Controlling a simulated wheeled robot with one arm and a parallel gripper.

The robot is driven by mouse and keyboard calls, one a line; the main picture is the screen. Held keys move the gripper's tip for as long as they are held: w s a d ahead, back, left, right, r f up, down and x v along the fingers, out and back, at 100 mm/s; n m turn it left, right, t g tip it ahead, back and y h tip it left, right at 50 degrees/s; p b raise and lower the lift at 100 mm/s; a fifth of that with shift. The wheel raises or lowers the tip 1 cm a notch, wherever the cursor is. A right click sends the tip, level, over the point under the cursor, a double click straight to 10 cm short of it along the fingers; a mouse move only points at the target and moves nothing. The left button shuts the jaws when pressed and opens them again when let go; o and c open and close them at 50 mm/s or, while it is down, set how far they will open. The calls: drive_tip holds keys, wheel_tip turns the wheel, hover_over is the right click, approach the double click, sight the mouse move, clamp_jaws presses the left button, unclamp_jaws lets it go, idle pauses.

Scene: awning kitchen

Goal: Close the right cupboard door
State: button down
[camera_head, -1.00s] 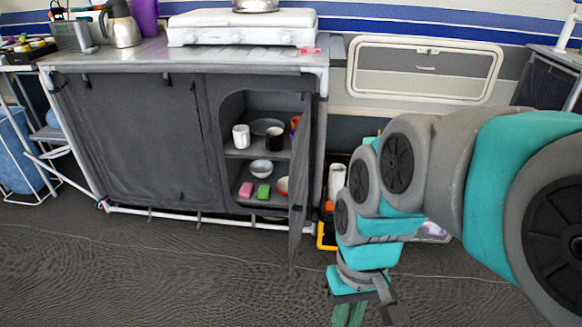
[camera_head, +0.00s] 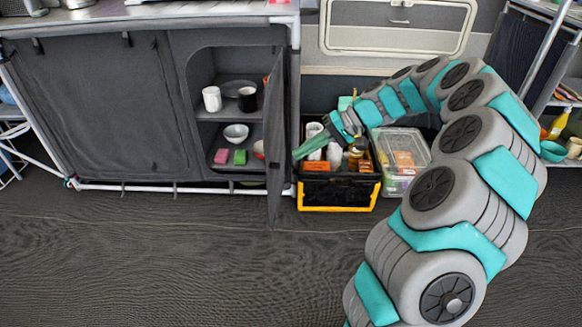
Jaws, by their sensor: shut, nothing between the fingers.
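The right cupboard door (camera_head: 276,150) is a dark grey panel. It stands open, swung out toward me and seen nearly edge-on, hinged at the right side of the opening. Behind it the shelves (camera_head: 224,117) of the cupboard show. My gripper (camera_head: 299,153) is shut and empty. Its green fingers point left, to the right of the door, on its outer side. The fingertips are close to the door's outer face; I cannot tell whether they touch it.
A black and yellow crate (camera_head: 338,208) with bottles and a clear plastic box (camera_head: 402,185) stand on the floor under my arm. The floor in front of the cupboard is clear.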

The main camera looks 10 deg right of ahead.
drive_tip(key=w+d+f+m+t, duration=0.1)
drive_tip(key=w+d+f, duration=0.2)
drive_tip(key=d, duration=0.2)
drive_tip(key=w+d+f+m+t, duration=0.1)
drive_tip(key=w+d+f+t, duration=0.1)
drive_tip(key=d+f, duration=0.3)
drive_tip(key=a+r+b+x, duration=0.1)
drive_tip(key=r+x, duration=0.1)
drive_tip(key=x, duration=1)
drive_tip(key=shift+w+a+r, duration=0.2)
drive_tip(key=shift+w+a, duration=0.1)
drive_tip(key=shift+a, duration=0.05)
drive_tip(key=shift+a, duration=0.1)
